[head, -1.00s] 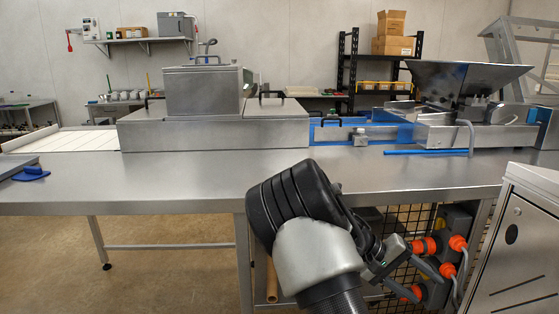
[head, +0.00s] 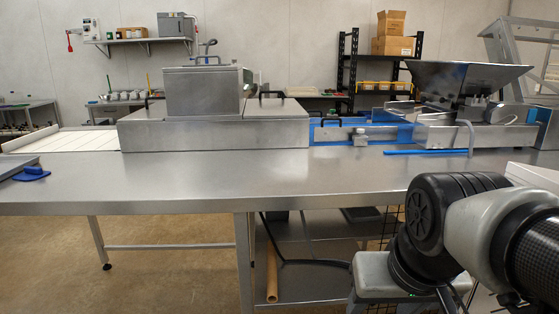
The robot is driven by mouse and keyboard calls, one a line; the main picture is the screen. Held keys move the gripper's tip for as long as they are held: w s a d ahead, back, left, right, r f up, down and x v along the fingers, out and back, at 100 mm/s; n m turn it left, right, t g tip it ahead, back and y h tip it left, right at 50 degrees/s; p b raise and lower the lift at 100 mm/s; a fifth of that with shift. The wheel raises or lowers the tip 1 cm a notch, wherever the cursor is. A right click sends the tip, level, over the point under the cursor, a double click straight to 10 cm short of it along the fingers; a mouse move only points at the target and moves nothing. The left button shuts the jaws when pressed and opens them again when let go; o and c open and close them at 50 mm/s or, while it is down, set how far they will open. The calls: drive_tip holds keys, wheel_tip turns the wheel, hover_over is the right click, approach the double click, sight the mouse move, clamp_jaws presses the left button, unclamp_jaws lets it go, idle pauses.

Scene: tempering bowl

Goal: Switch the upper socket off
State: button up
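The sockets with orange parts cannot be seen now; my arm covers the area under the right part of the steel table (head: 240,181). Only a small piece of the black wire mesh (head: 394,220) shows beside my arm. The upper socket and its switch are hidden, so I cannot tell their state. My gripper's fingers do not show; only my arm's links fill the lower right.
A steel machine (head: 215,134) and a hopper (head: 466,78) stand on the table. A cardboard tube (head: 272,272) leans under it near a table leg (head: 243,265). A black cable (head: 310,262) runs beneath. Floor at lower left is clear.

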wheel_tip(320, 180, up, 24)
drive_tip(key=s+a+p, duration=0.1)
drive_tip(key=s+p, duration=0.1)
drive_tip(key=p, duration=2.1)
drive_tip(key=shift+s+f+t, duration=0.15)
drive_tip(key=shift+f+t, duration=0.05)
drive_tip(key=shift+t, duration=0.2)
